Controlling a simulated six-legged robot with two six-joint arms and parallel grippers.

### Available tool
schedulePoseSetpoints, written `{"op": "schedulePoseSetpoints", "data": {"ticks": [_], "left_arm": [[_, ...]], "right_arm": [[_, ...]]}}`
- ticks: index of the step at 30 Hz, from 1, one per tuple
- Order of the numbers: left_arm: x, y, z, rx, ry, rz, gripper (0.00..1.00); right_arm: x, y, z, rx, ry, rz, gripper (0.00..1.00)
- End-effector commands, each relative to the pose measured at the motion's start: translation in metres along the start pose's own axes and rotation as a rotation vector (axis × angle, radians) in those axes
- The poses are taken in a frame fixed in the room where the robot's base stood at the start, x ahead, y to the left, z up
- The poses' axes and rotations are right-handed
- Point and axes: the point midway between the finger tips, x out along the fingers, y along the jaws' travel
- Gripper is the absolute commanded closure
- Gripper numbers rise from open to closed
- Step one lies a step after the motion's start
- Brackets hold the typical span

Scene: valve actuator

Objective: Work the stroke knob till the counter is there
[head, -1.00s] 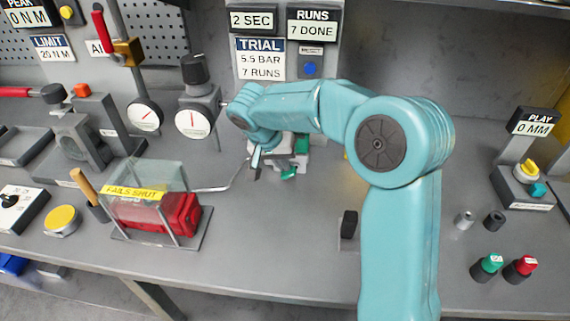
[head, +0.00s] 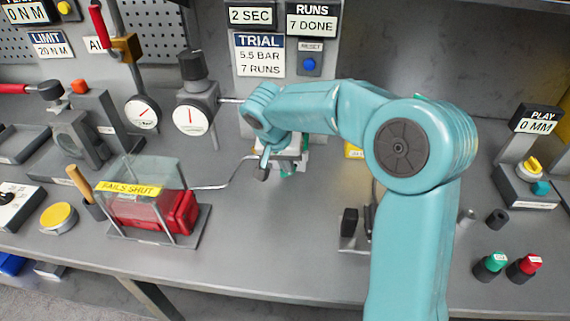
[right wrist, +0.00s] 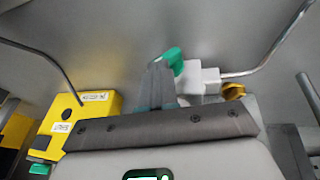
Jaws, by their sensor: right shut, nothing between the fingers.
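The counter (head: 312,22) reads "RUNS 7 DONE". The trial card (head: 259,54) below it reads "5.5 BAR, 7 RUNS". My right gripper (head: 264,165) is shut and empty, low over the bench in front of a white valve block (head: 297,158), mostly hidden by my arm. In the right wrist view, the shut fingertips (right wrist: 157,75) are beside a green knob (right wrist: 172,60) on the white block (right wrist: 200,78); I cannot tell whether they touch. No label shows which knob is the stroke knob. My left gripper is not in view.
A black-knobbed regulator (head: 195,85) and a gauge (head: 191,118) stand left of my arm. A clear guard box (head: 140,190) marked "FAILS SHUT" is at front left. A yellow block (right wrist: 85,115) is near the gripper. Green (head: 495,262) and red (head: 529,263) buttons are at right.

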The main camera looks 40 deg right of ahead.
Motion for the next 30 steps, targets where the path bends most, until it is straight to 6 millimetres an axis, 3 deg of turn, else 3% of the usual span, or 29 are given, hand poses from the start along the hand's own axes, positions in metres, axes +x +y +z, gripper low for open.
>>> {"op": "schedulePoseSetpoints", "data": {"ticks": [8, 21, 30], "left_arm": [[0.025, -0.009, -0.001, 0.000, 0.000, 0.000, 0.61], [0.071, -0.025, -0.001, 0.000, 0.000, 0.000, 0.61], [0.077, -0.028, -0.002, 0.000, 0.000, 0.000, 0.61]], "right_arm": [[0.009, 0.005, 0.003, 0.035, -0.008, -0.102, 1.00], [0.016, 0.018, 0.004, 0.137, -0.033, -0.422, 1.00], [0.015, 0.020, 0.004, 0.157, -0.039, -0.501, 1.00]]}}
